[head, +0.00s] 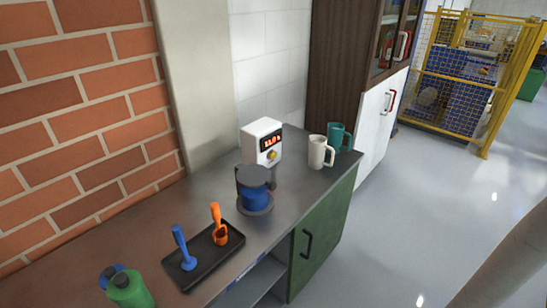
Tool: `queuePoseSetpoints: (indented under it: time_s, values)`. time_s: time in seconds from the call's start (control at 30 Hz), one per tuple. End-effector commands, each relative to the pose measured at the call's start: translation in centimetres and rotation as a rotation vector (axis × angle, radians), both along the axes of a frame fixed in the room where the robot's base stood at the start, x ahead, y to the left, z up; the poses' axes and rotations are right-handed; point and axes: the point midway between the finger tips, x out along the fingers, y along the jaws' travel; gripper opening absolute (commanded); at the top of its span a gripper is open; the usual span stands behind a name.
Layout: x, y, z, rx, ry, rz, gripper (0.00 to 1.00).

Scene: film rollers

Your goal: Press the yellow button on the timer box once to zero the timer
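The timer box (256,134) is white and stands upright on the grey counter, near the wall corner. Its front has a dark display with lit red digits, too small to read surely. The round yellow button (272,156) sits below the display and is in clear sight. My gripper is not in view, so its state and its place relative to the button do not show.
A blue vessel with a dark grey lid (256,177) stands in front of the timer box. White (317,152) and teal (336,136) mugs stand to its right. A black tray (206,257) holds blue and orange tools. A green bottle (130,289) is at front left.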

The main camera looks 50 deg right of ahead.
Motion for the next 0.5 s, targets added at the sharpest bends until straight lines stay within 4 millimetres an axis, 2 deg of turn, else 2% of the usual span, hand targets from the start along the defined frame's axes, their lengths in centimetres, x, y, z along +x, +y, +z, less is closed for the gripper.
queuePoseSetpoints:
  time_s: [0.03, 0.13, 0.5]
  values:
    - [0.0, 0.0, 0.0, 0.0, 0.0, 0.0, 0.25]
    - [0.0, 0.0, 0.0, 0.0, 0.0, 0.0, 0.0]
    - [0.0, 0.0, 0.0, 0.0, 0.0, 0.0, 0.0]
